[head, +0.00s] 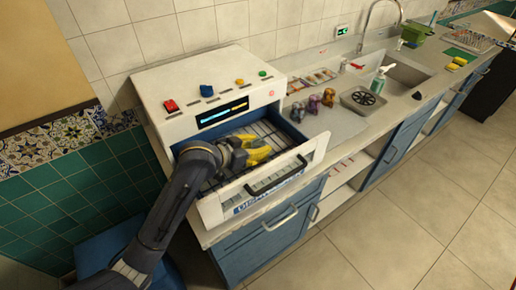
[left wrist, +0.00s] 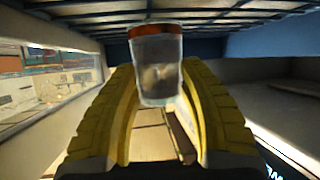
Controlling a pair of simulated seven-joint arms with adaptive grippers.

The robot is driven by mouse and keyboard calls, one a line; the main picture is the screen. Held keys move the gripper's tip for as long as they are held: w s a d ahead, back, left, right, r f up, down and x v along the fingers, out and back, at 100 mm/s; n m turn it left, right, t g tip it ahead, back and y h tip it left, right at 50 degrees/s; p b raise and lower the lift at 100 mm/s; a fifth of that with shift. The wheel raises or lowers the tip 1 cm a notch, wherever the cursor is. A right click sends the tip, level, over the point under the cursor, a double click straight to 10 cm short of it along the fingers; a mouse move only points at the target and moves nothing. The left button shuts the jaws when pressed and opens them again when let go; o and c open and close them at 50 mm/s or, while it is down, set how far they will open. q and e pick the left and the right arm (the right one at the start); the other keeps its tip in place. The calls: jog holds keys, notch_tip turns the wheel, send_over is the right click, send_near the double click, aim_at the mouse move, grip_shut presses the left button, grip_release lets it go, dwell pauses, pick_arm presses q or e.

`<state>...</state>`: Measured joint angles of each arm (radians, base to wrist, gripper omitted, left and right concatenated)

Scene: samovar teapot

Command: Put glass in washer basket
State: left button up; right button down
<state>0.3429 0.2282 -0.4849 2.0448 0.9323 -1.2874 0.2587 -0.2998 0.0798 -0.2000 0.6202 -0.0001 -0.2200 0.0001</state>
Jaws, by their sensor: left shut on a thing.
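The white washer (head: 173,78) stands on the left end of the counter with its front drawer (head: 315,150) pulled out. The dark wire basket (head: 285,140) lies inside the drawer, and its wires (left wrist: 85,17) cross the top of the left wrist view. My left gripper (head: 258,150), with yellow fingers, is over the basket. In the left wrist view a clear glass (left wrist: 157,68) with a reddish-brown rim is held between the yellow fingers of my left gripper (left wrist: 160,90). The glass is close to the wires; I cannot tell whether it touches them. The head view hides the glass.
Several small colored figures (head: 313,103) stand on the counter right of the washer. Beyond them are a sink (head: 395,78), a soap bottle (head: 379,80) and a green container (head: 414,33). The drawer's front wall and handle (head: 275,178) stand close to my left gripper.

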pick_arm(q)
jog(key=shift+f, duration=0.35)
jog(key=shift+f, duration=0.1)
jog(key=o, duration=1.2)
jog(key=v, duration=1.2)
